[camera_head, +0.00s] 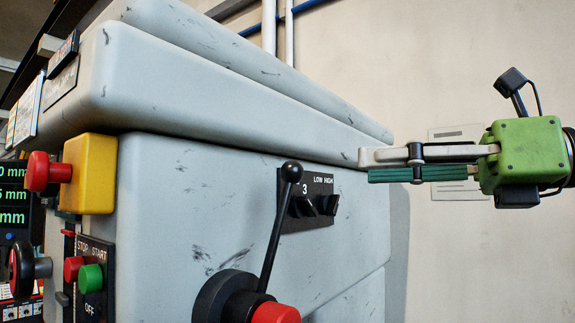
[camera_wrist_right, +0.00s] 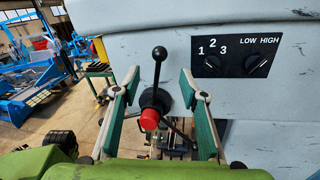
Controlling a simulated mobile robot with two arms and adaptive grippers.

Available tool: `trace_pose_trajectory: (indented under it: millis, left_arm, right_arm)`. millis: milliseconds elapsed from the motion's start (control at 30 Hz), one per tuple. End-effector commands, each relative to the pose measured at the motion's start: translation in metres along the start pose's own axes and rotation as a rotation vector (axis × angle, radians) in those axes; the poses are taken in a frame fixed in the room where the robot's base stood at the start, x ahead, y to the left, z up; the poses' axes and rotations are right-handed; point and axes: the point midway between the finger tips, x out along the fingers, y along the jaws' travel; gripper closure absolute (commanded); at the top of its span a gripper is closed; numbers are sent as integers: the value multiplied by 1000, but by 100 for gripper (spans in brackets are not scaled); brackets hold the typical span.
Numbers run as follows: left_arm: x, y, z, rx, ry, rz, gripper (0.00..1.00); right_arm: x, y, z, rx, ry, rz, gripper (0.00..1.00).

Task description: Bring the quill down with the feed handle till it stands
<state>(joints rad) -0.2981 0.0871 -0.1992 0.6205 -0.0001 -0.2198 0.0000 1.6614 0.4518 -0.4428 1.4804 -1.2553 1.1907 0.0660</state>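The feed handle is a black lever (camera_head: 271,230) with a round black knob (camera_head: 291,171) on top, rising from a dark hub with a red cap (camera_head: 275,314) on the grey machine head. In the right wrist view the lever (camera_wrist_right: 157,73) stands nearly upright, with the red cap (camera_wrist_right: 149,119) at its base. My right gripper (camera_head: 366,167) is to the right of the knob, apart from it. In the right wrist view its green-padded fingers (camera_wrist_right: 160,78) are spread, framing the lever beyond them, with nothing held. The quill cannot be made out. My left gripper is not in view.
A black selector plate (camera_head: 305,199) with two knobs is behind the lever. A yellow box with a red button (camera_head: 88,174) and start/stop buttons (camera_head: 88,274) are at left. The machine head (camera_head: 230,100) fills the middle; blue equipment (camera_wrist_right: 40,75) stands in the background.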

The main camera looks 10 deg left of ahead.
Motion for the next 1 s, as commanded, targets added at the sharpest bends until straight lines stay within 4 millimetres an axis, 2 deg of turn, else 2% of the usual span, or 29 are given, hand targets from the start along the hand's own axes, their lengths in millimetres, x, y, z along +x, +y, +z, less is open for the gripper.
trace_pose_trajectory:
  millis: [233,500,700,1000]
  left_arm:
    - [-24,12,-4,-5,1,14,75]
    - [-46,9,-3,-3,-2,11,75]
    - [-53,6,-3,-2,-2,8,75]
    - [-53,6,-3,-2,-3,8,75]
  right_arm:
    - [51,2,4,4,1,8,61]
    - [103,2,3,6,0,7,61]
    - [123,0,1,6,-1,4,61]
    - [126,0,0,5,-2,4,61]
